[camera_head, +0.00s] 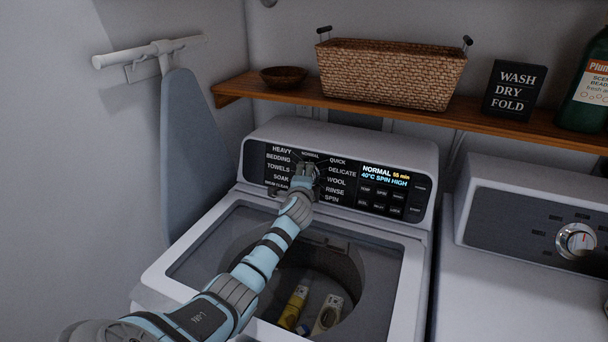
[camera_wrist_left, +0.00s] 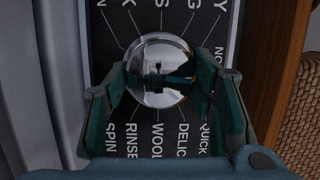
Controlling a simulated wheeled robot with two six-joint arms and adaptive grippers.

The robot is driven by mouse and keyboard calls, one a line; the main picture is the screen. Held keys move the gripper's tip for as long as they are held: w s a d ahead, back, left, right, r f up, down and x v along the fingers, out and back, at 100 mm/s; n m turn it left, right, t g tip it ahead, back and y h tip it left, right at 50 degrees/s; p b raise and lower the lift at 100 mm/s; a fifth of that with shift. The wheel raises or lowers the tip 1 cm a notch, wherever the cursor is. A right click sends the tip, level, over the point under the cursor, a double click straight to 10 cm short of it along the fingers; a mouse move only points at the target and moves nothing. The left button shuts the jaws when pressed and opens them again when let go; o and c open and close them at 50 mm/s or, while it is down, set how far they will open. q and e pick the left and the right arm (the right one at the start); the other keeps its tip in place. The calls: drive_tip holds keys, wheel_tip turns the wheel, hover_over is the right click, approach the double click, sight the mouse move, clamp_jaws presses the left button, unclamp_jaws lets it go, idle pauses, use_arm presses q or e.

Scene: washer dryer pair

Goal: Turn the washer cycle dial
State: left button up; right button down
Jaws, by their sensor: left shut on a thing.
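The washer (camera_head: 215,232) stands in the middle of the head view, with its cycle labels and lit display (camera_head: 385,177) on the back panel. The display reads NORMAL, 40°C, SPIN HIGH. My left gripper (camera_head: 308,170) is at the cycle dial, which it hides in the head view. In the left wrist view the shiny round dial (camera_wrist_left: 160,70) sits between the two green fingers of my left gripper (camera_wrist_left: 168,85), which are shut on it. Labels such as SPIN, RINSE and WOOL ring the dial. My right gripper is not in view.
A wooden shelf (camera_head: 400,117) runs above the washer, with a wicker basket (camera_head: 390,75), small bowl (camera_head: 284,77), sign (camera_head: 514,90) and green bottle (camera_head: 588,85). The dryer (camera_head: 500,270) stands at right. Two bottles lie in the washer tub.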

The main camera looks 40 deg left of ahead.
use_arm(q)
drive_tip(key=shift+n+p, duration=0.3)
drive_tip(key=shift+n, duration=0.2)
drive_tip(key=shift+f, duration=0.1)
drive_tip(key=o, duration=1.1)
drive_tip(key=shift+o, duration=0.2)
drive_tip(key=v, duration=1.2)
